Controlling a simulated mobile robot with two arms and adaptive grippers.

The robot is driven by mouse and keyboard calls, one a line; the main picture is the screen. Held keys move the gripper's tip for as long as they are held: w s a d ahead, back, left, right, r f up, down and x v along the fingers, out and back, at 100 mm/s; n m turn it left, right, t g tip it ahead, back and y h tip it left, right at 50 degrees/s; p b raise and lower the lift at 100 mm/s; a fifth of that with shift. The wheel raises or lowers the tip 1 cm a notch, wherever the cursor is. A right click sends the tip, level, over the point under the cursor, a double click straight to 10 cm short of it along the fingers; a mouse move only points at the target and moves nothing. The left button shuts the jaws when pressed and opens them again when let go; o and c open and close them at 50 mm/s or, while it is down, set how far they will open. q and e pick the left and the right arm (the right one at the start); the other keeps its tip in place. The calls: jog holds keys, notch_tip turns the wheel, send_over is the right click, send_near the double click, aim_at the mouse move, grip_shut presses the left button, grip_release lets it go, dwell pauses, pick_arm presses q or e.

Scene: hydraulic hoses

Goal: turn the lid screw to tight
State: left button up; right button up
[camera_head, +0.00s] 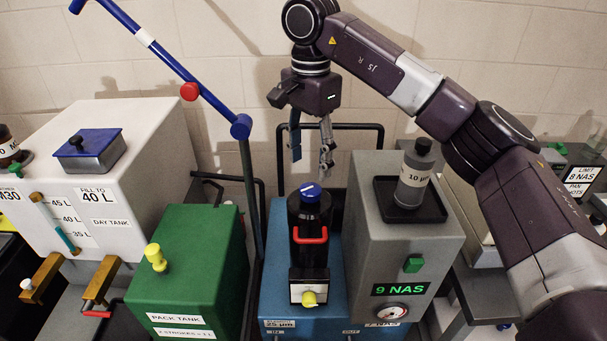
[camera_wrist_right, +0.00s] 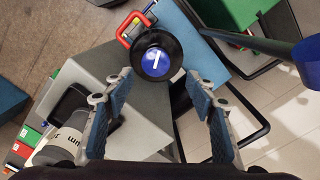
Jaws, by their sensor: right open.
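The lid screw (camera_head: 310,189) is a blue disc with a white line on top of a black cylindrical filter housing (camera_head: 307,217). In the right wrist view the screw (camera_wrist_right: 155,62) faces the camera, and its white line runs nearly up and down, slightly tilted. My right gripper (camera_head: 311,156) points down above the screw, apart from it. In the right wrist view its two blue-padded fingers (camera_wrist_right: 157,85) are spread wide with nothing between them, and the screw lies just beyond the tips. My left gripper is in neither view.
A grey box (camera_head: 376,250) with a bottle (camera_head: 414,178) in a black tray stands close at right. A green tank (camera_head: 187,270) and a blue lever (camera_head: 190,88) are at left.

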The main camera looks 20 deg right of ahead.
aim_at(311, 188)
jog(key=shift+s+f, duration=0.1)
jog(key=shift+f, duration=0.35)
jog(key=f, duration=0.1)
jog(key=s+f+p, duration=0.1)
jog(key=f, duration=0.1)
jog(key=shift+f, duration=0.25)
notch_tip(311, 188, down, 2)
jog(key=shift+w+f+p, duration=0.1)
jog(key=shift+p, duration=0.4)
jog(key=shift+w+f, duration=0.1)
jog(key=shift+f, duration=0.15)
jog(key=c, duration=0.4)
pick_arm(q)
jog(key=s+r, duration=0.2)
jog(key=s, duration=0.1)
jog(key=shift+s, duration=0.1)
pick_arm(e)
jog(key=c, duration=0.8)
